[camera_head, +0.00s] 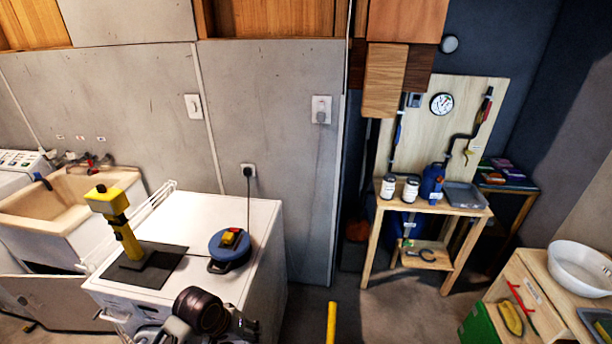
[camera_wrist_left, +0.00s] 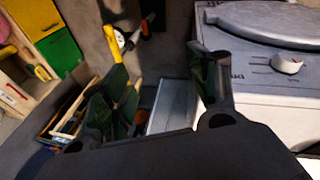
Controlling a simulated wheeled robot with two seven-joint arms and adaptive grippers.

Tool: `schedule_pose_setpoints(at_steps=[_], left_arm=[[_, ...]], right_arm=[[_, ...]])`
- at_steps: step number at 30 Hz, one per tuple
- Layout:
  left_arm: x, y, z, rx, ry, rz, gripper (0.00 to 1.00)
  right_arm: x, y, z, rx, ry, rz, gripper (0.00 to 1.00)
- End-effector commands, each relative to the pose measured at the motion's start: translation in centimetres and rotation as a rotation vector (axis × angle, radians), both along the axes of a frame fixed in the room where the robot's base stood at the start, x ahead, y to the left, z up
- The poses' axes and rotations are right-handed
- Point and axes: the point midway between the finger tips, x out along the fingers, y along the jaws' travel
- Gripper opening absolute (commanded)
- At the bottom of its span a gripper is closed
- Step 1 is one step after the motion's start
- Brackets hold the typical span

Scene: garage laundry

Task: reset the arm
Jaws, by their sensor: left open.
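My left arm (camera_head: 203,314) comes in at the bottom of the head view, in front of the white machine with the dark mat; its fingers cannot be made out there. In the left wrist view my left gripper (camera_wrist_left: 162,88) has its two dark fingers spread apart. Nothing is held between them. Behind the fingers are a pale flat panel and the dark floor. My right arm and right gripper are not in view.
A white machine (camera_head: 262,228) carries a dark mat (camera_head: 170,272), a yellow-and-black device (camera_head: 119,222) and a blue round case (camera_head: 229,251). A wooden workbench (camera_head: 440,207) stands at the back right. A white bowl (camera_head: 580,268) is at far right. Floor between is mostly clear.

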Motion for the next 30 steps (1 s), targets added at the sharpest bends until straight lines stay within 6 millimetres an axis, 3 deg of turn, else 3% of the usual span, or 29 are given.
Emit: schedule_pose_setpoints(at_steps=[15,30], left_arm=[[-5.5,2.8,1.2,0.152,-0.126,-0.151,0.6],[-7.9,5.3,2.2,0.252,-0.15,-0.205,0.6]], right_arm=[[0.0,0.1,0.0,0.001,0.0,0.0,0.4],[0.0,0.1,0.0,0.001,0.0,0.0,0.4]])
